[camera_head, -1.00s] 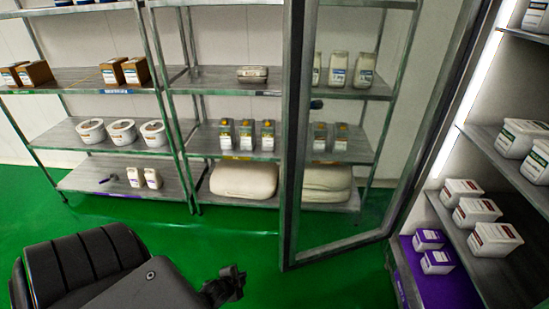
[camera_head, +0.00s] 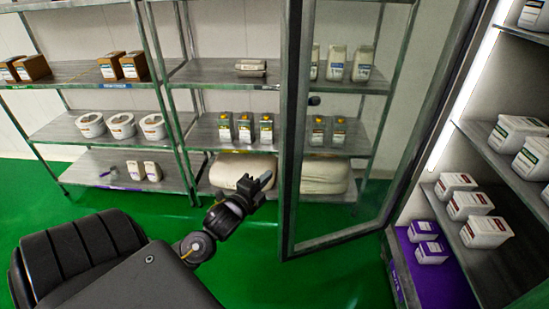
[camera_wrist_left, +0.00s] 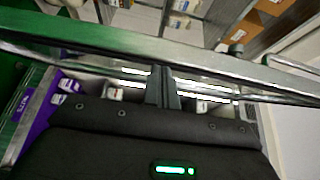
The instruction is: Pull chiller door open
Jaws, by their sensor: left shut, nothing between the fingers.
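The chiller door (camera_head: 291,150) is a metal-framed glass door standing wide open, its free edge left of the chiller opening. Shelves behind show through the glass. A small dark knob (camera_head: 315,100) shows beside the door's free-edge frame. My left gripper (camera_head: 266,180) is shut and empty, just left of the lower part of that frame. In the left wrist view, the closed fingers (camera_wrist_left: 163,88) point toward the metal door frame (camera_wrist_left: 130,42), which crosses the picture. I cannot tell whether they touch it. My right gripper is in neither view.
The chiller's lit shelves (camera_head: 500,150) hold white boxes, with purple boxes (camera_head: 430,252) at the bottom. Metal racks (camera_head: 85,72) with cartons, tubs and sacks stand along the back wall. The green floor (camera_head: 240,275) is clear around the door.

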